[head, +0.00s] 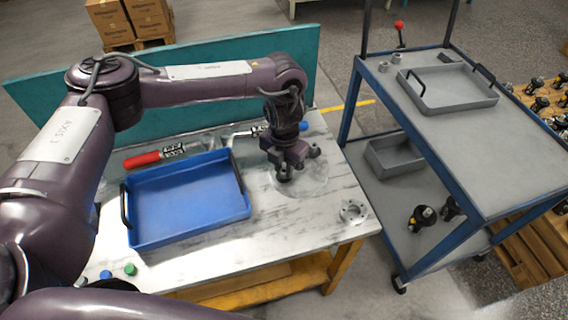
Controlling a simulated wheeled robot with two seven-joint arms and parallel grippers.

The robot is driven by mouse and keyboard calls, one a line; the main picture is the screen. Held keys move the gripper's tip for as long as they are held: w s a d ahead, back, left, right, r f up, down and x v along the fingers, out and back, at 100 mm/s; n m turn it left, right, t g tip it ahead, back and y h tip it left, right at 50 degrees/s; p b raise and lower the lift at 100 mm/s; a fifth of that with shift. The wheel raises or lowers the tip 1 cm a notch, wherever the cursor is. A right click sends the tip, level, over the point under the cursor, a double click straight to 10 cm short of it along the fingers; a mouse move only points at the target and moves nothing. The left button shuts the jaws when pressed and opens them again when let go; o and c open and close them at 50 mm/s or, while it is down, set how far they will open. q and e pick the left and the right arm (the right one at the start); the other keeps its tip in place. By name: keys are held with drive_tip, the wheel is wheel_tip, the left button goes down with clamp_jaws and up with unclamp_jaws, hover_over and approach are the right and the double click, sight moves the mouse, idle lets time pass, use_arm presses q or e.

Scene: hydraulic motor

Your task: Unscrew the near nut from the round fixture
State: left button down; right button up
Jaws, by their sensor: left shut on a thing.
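My left gripper (286,172) points straight down over the light round fixture (314,187) on the table. It is shut on a small dark thing between its fingertips, apparently the near nut, mostly hidden by the fingers. I cannot tell whether the nut still touches the fixture. The gripper and wrist also cover much of the fixture's back and left parts. My right gripper is not in view.
An empty blue tray (187,207) stands left of the fixture. A silver flange with holes (354,211) lies at the table's right corner. A red-handled tool (142,160) lies behind the tray. A cart with a grey tray (450,99) stands right.

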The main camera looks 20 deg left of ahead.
use_arm(q)
drive_tip(key=shift+r+n+p, duration=0.1)
drive_tip(key=shift+n+p, duration=0.45)
drive_tip(key=shift+n, duration=1.05)
drive_tip(key=c, duration=1.5)
unclamp_jaws()
drive_tip(key=m+b, duration=0.1)
drive_tip(key=m, duration=0.1)
drive_tip(key=m+b, duration=0.1)
drive_tip(key=m, duration=0.1)
drive_tip(key=m+b, duration=0.2)
drive_tip(key=shift+f, duration=0.3)
drive_tip(key=m+b, duration=0.1)
drive_tip(key=m, duration=0.2)
drive_tip(key=shift+r+m, duration=0.2)
drive_tip(key=shift+m, duration=0.5)
